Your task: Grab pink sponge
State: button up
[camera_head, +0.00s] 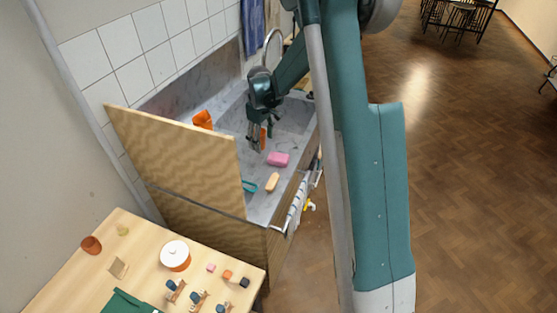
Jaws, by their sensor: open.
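The pink sponge (278,159) lies flat on the grey marbled counter (256,207), near its front edge. My gripper (256,146) hangs above the counter just left of the sponge, with its fingers pointing down. It is open and apart from the sponge. A narrow orange thing (263,138) shows right by the fingers; I cannot tell whether it stands between or behind them.
A light orange block (272,182) and a teal item (249,186) lie nearer on the counter. An orange object (203,119) is at the back left. A wooden panel (180,150) rises along the counter's left end. A table (140,235) with small items stands nearer.

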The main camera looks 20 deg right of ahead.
aim_at(279, 156)
jog(key=s+d+n, duration=0.1)
jog(key=d, duration=0.1)
jog(key=s+d+n, duration=0.1)
jog(key=d, duration=0.1)
jog(key=s+d+f+n, duration=0.1)
jog(key=s+n, duration=0.1)
jog(key=shift+d+f, duration=0.1)
jog(key=shift+d, duration=0.3)
jog(key=shift+f, duration=0.1)
jog(key=shift+f, duration=1.2)
jog(key=shift+f+p, duration=0.3)
jog(key=shift+f, duration=2.35)
jog(key=c, duration=0.8)
